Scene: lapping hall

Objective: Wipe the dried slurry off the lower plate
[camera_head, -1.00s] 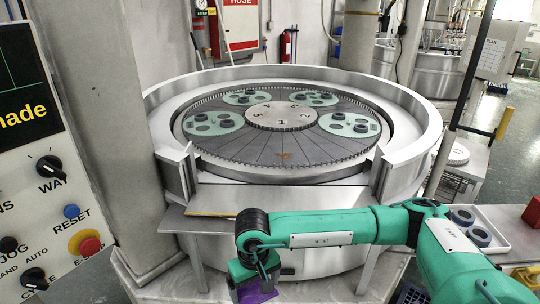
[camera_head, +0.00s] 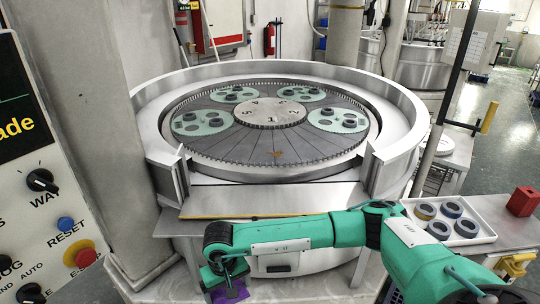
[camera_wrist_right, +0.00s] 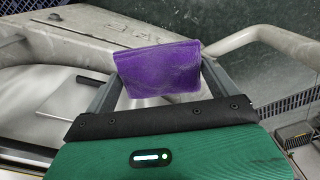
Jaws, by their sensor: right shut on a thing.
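The lower plate (camera_head: 290,150) is a dark, grooved round plate inside the white machine bowl. An orange-brown dried slurry patch (camera_head: 277,153) lies on its near part. Green carriers (camera_head: 202,122) with dark rings sit around the numbered hub (camera_head: 270,112). My right gripper (camera_head: 230,288) hangs low in front of the machine, below and short of the plate. It is shut on a purple cloth (camera_wrist_right: 160,68), which also shows at the bottom of the head view (camera_head: 232,293). My left gripper is not in view.
The raised bowl rim (camera_head: 425,120) surrounds the plate, with a front gap and a metal shelf (camera_head: 290,203). A control panel (camera_head: 45,200) and column (camera_head: 85,110) stand left. At right, a white tray (camera_head: 483,238) holds several rings, beside a red block (camera_head: 522,201).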

